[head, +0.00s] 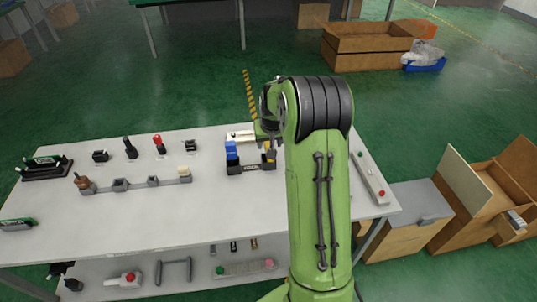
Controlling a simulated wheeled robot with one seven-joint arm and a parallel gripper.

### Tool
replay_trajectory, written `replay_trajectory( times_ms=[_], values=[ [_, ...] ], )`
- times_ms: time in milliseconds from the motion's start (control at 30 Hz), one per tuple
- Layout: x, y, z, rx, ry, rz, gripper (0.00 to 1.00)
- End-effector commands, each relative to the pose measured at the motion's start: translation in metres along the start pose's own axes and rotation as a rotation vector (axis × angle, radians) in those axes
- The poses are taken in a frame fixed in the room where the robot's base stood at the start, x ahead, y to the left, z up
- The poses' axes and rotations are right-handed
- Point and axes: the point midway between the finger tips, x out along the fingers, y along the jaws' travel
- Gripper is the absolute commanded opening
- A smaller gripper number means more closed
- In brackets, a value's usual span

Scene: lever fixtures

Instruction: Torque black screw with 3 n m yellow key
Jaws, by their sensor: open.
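A dark stand (250,169) on the white table holds a blue-topped piece (231,150) at its left end. A small yellow piece (270,154) is at its right end; it looks like the yellow key, but is too small to be sure. My gripper (268,143) is just above this right end, partly hidden by my green arm. It is open; whether it touches the yellow piece cannot be told. The black screw cannot be picked out clearly; a grey bar (136,184) with several small fittings lies to the left.
Black and red-topped levers (159,146) stand along the back left of the table (150,221). A rail with a red button (370,178) lies at the right. The lower shelf holds more parts. Wooden boxes (485,200) stand right of the table.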

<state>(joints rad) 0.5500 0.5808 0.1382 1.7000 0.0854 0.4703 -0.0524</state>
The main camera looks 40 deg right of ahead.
Motion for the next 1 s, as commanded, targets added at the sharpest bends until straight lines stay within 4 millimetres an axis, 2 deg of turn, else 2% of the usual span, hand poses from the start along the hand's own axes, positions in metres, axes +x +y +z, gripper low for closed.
replay_trajectory(
  times_ms=[300,567,900,1000],
  values=[
    [0.051,0.001,0.000,-0.001,-0.002,0.000,0.53],
    [0.056,0.001,-0.001,-0.001,0.001,0.000,0.53],
    [0.055,0.001,-0.001,-0.001,0.001,0.000,0.03],
    [0.055,0.001,-0.002,-0.001,0.001,0.000,0.00]
  ],
)
